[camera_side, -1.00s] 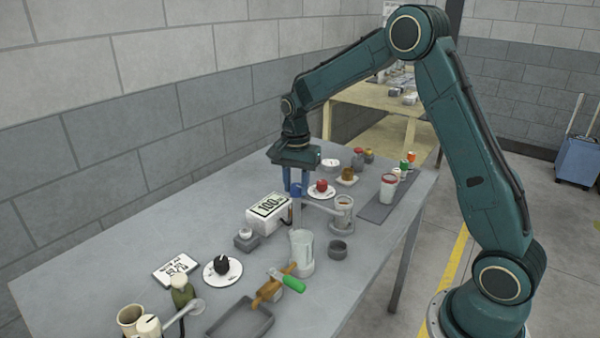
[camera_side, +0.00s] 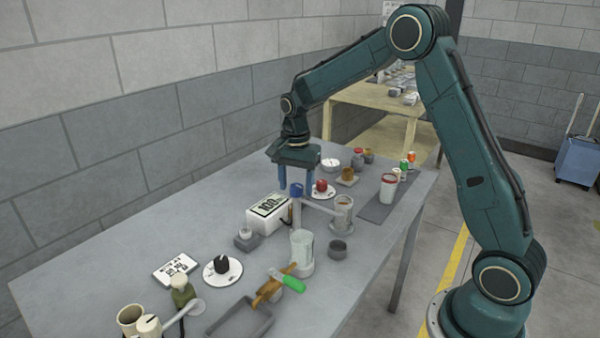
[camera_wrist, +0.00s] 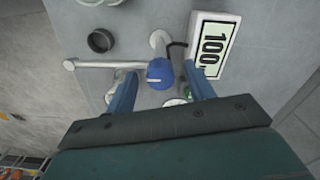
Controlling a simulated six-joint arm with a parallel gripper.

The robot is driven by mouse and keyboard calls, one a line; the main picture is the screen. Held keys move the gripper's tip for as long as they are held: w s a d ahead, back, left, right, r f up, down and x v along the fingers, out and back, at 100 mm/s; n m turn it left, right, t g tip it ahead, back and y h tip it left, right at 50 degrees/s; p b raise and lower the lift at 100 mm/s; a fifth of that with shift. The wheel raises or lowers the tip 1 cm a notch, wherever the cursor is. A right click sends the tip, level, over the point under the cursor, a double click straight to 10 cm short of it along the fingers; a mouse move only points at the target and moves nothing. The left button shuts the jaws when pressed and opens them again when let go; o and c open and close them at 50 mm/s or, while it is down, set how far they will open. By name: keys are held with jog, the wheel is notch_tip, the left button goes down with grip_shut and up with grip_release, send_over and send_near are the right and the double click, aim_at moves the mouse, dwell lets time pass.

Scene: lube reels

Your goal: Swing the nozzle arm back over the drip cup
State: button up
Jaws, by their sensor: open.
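The nozzle arm is a pale horizontal tube (camera_side: 320,206) reaching right from a short post topped by a blue knob (camera_side: 297,190). In the wrist view the tube (camera_wrist: 105,65) runs left from the knob (camera_wrist: 158,76). Its outer end is by a clear beaker (camera_side: 343,208). A small dark open cup (camera_side: 340,248), which looks like the drip cup, stands nearer the camera, apart from the tube; the wrist view shows it (camera_wrist: 101,40) above the tube. My gripper (camera_side: 297,186) is open, with one finger on each side of the knob and gaps between.
A white box with a "100" display (camera_side: 268,213) stands just left of the post. A clear jar (camera_side: 302,252) stands in front. A plate with a red item (camera_side: 322,190) is close behind the gripper. A red-rimmed cup (camera_side: 388,188) stands right on a dark mat.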

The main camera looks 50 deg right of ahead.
notch_tip(320, 180, up, 14)
jog(key=shift+f, duration=0.15)
dwell(0.5)
jog(key=shift+s, duration=0.1)
jog(key=s+a+r+n+t, duration=0.1)
jog(key=s+a+r+n, duration=0.25)
jog(key=s, duration=0.35)
jog(key=s+a+r+n+t, duration=0.2)
jog(key=s+a+r+n, duration=0.15)
jog(key=s, duration=0.45)
jog(key=s+a+f+n+t, duration=0.1)
jog(key=s+f+n, duration=0.1)
jog(key=s+n, duration=0.2)
jog(key=s+a+f+n+t, duration=0.1)
jog(key=s+f+n, duration=0.2)
jog(key=s, duration=0.7)
jog(key=shift+a+f+n+t, duration=0.25)
jog(key=shift+a+n+t, duration=0.1)
jog(key=shift+n, duration=0.15)
jog(key=shift+w, duration=0.1)
